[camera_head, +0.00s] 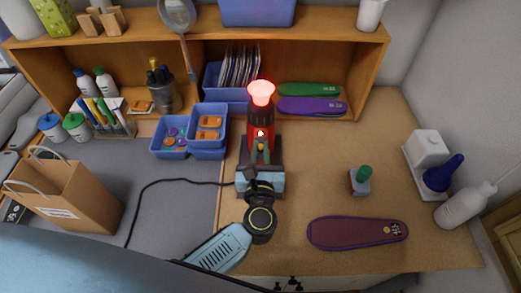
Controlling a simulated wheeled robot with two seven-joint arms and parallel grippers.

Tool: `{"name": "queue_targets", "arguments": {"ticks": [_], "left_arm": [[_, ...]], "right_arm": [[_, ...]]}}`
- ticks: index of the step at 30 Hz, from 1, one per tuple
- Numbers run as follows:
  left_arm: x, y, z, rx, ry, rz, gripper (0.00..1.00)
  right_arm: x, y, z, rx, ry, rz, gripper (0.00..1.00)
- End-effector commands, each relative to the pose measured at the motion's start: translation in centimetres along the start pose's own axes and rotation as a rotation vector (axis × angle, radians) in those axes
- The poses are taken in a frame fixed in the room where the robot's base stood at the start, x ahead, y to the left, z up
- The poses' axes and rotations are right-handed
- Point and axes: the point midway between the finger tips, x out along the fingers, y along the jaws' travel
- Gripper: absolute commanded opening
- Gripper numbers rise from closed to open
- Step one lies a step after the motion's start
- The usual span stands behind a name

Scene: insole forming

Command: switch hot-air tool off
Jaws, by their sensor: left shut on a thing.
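The hot-air tool (262,108) stands upright near the middle of the bench, with a red and black body. Its top nozzle glows bright red, with a small light lit on the body. It sits in a grey stand (273,180), and a black cable runs off to the left. My left gripper (261,168) reaches in from the front and is shut on the lower part of the hot-air tool. The gripper and wrist hide the tool's lower front, so I cannot make out the switch. My right gripper is not in view.
A purple insole (358,233) lies at the front right. A green-knobbed block (361,183) stands behind it. Blue bins (208,142) stand close left of the tool. A wooden shelf (340,40) spans the back.

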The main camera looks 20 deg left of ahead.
Motion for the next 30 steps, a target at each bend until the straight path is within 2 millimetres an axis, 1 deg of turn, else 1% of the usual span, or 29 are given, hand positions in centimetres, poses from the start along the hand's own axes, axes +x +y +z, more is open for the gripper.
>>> {"name": "queue_targets", "arguments": {"ticks": [5, 11, 18, 19, 23, 24, 30], "left_arm": [[0.2, 0.0, 0.1, -0.001, 0.000, 0.001, 0.00], [1.7, 0.0, 0.8, -0.003, 0.000, 0.002, 0.00], [1.8, 0.0, 0.9, 0.000, -0.002, 0.001, 0.00], [1.8, 0.0, 0.9, 0.000, -0.002, 0.001, 0.18], [1.8, 0.0, 0.9, 0.000, -0.002, 0.001, 0.35], [1.7, 0.0, 0.9, 0.000, -0.002, 0.001, 0.37], [1.7, 0.0, 0.8, 0.000, -0.001, 0.000, 0.37]], "right_arm": [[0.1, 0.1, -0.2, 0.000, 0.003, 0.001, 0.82], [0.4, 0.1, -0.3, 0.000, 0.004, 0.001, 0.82], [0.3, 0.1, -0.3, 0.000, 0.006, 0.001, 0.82], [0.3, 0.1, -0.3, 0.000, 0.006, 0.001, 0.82], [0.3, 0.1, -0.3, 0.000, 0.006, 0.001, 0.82], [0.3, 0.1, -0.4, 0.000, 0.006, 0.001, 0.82], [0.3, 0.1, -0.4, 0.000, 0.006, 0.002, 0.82]]}}
